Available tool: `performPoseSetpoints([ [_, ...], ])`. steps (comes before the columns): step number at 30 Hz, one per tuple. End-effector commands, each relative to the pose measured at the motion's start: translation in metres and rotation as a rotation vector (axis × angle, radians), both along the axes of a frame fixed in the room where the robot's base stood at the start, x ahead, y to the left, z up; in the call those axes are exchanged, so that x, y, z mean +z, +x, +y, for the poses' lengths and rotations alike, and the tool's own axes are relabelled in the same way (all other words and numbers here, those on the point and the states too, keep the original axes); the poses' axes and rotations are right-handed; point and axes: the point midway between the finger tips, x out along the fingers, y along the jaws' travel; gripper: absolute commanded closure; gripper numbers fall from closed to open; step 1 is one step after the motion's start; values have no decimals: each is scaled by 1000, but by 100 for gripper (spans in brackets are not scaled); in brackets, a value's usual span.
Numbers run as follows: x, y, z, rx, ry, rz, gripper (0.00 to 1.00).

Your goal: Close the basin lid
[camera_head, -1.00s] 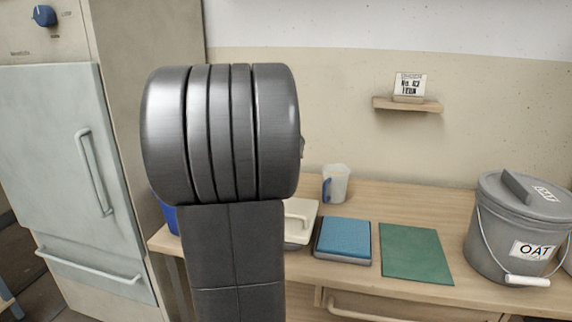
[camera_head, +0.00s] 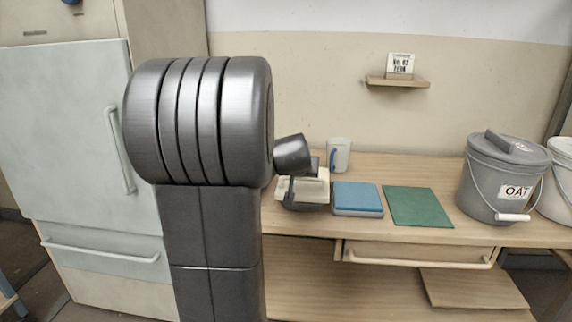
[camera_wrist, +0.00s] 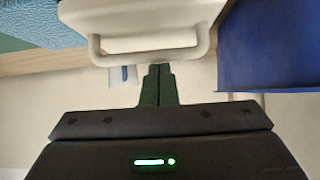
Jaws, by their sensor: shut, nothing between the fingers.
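The cream lid (camera_head: 312,186) of the basin shows in the head view on the left part of the bench, partly behind my wrist. In the wrist view the pale lid (camera_wrist: 150,22) fills the top middle, with a loop handle (camera_wrist: 148,59) along its near edge. My gripper (camera_wrist: 158,70) is shut and empty, its fingertips close to the middle of the handle. I cannot tell whether they touch it. How far the lid stands open is unclear, and the inside of the basin is not visible.
A blue pad (camera_head: 357,197) and a green mat (camera_head: 418,206) lie right of the basin. A mug (camera_head: 339,154) stands behind. A grey OAT bucket (camera_head: 490,185) and a white bucket (camera_head: 558,190) stand at the right. A blue container (camera_wrist: 270,45) is beside the lid in the wrist view.

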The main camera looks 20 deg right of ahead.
Motion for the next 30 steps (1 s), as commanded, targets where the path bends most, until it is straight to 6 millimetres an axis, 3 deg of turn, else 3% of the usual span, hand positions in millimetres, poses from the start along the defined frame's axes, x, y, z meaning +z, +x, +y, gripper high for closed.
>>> performPoseSetpoints([
  [1,-13,-3,-2,-3,6,11,100],
  [9,-34,-8,-4,-3,10,23,100],
  [30,-33,-9,-4,-5,12,22,100],
])
